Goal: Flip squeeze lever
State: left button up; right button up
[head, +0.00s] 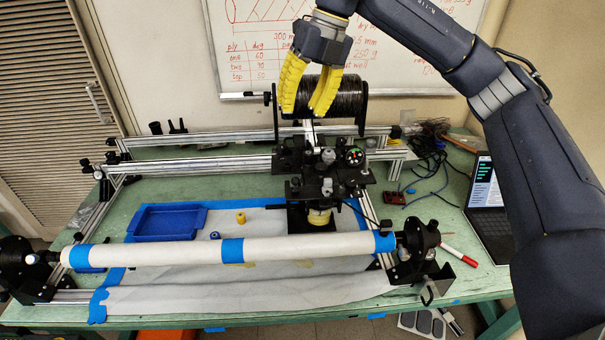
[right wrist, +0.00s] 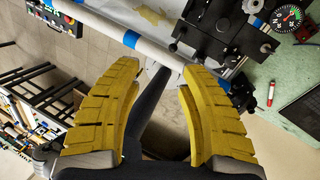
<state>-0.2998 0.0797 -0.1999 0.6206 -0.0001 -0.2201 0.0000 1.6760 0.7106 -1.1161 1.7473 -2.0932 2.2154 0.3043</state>
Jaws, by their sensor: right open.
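The black winding carriage (head: 320,168) stands on the rails at the middle of the bench, with a round gauge (head: 354,155) on its right side. I cannot pick out the squeeze lever among its dark parts. A spool of black tow (head: 345,97) sits above the carriage. My right gripper (head: 302,111) is open and empty, its yellow fingers pointing down in front of the spool. In the right wrist view the open fingers (right wrist: 160,72) have nothing between them, and the carriage (right wrist: 215,35) and gauge (right wrist: 288,17) are at the upper right. My left gripper is out of view.
A white tube (head: 180,252) with blue tape spans the front of the bench. A blue tray (head: 168,222) lies behind it. Cables (head: 425,150), a laptop (head: 485,205) and a red marker (head: 457,254) are at the right. A whiteboard (head: 255,45) hangs behind.

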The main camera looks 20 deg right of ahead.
aim_at(296, 178)
jog(key=shift+m+g+h, duration=0.3)
jog(key=shift+m+h, duration=0.2)
jog(key=shift+h, duration=0.1)
jog(key=f, duration=0.6)
jog(key=a+f, duration=0.1)
jog(key=f, duration=0.5)
jog(key=s+a+f, duration=0.1)
jog(key=f, duration=0.5)
jog(key=shift+f, duration=0.25)
grip_shut()
